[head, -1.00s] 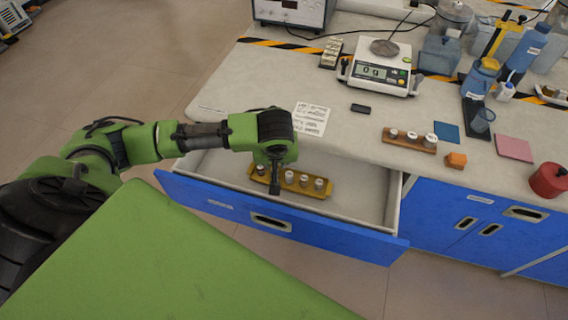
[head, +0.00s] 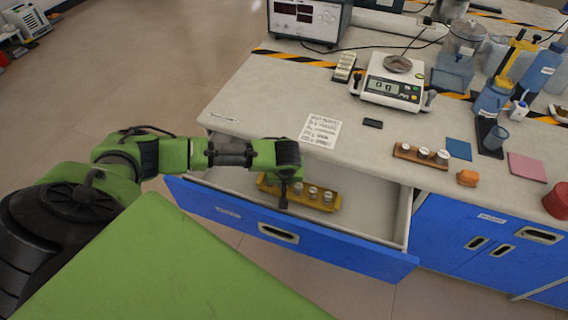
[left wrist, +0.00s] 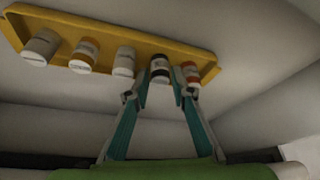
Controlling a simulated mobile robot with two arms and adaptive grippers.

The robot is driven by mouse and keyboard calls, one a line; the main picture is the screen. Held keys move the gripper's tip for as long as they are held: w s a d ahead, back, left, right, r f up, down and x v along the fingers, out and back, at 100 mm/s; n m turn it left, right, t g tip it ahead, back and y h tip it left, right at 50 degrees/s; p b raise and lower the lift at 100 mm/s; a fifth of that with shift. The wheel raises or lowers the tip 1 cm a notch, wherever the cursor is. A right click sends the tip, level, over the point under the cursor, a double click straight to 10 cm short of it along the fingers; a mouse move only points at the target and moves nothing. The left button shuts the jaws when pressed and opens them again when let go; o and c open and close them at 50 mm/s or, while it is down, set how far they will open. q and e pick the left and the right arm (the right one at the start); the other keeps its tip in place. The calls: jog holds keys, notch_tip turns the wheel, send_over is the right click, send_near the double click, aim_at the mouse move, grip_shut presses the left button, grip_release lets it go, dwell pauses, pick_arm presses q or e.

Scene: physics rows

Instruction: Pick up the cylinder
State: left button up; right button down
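Several small cylinders stand in a yellow tray (head: 333,207) inside the open drawer (head: 365,207). They have pale caps, and some have coloured bands. In the left wrist view the tray (left wrist: 100,17) runs across the top. My left gripper (head: 284,205) points down at the tray's front side in the head view. In the left wrist view its teal fingers (left wrist: 161,82) are apart, with a dark-banded cylinder (left wrist: 160,68) showing between their tips. I cannot tell whether they touch it. A red-banded cylinder (left wrist: 190,73) is close beside the right fingertip. My right gripper is out of view.
The blue drawer front (head: 340,258) and its pale walls surround the left gripper. On the counter stand a brown rack (head: 405,157) with several vials, an orange block (head: 467,178), a balance (head: 392,92) and bottles. A printed sheet (head: 320,130) lies near the drawer.

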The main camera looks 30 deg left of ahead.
pick_arm(q)
jog(key=shift+x, duration=0.75)
jog(key=shift+s, duration=0.1)
grip_shut()
jog(key=shift+r, duration=0.15)
